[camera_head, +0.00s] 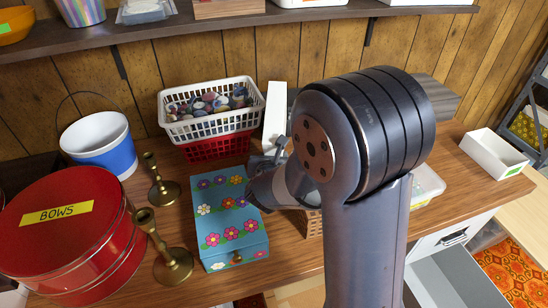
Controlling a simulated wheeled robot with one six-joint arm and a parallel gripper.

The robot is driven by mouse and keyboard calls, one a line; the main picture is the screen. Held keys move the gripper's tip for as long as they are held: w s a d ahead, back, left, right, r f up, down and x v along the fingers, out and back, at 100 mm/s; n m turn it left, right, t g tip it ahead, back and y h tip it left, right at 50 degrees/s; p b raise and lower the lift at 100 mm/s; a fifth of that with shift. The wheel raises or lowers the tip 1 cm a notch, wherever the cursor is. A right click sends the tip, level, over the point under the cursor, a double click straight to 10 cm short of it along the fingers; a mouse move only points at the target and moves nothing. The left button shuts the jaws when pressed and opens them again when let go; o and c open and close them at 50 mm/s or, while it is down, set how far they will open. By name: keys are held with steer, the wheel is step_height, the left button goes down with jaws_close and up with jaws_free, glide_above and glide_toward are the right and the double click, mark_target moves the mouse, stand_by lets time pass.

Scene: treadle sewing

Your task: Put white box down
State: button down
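A narrow white box (275,112) shows upright at the back of the wooden table, just right of the white basket. Its lower end meets my gripper (279,147) in the picture, and I cannot tell whether the fingers hold it or are only in front of it. My gripper is partly hidden by my own arm, and its opening does not show clearly. Another white box (492,156), open-topped with a green label, sits near the right end of the table, away from my gripper.
A blue flowered box (229,222) lies left of my gripper. A white basket of balls (209,112) sits on a red basket (216,148). Brass candlesticks (171,255), a red BOWS tin (68,233) and a blue-white bucket (99,146) fill the left. A shelf (165,33) overhangs the back.

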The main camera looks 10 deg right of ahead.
steer(key=shift+r, duration=0.3)
steer(key=shift+f+b, duration=0.35)
steer(key=shift+b, duration=0.1)
steer(key=c, duration=0.8)
jaws_free()
steer(key=shift+s+f, duration=0.1)
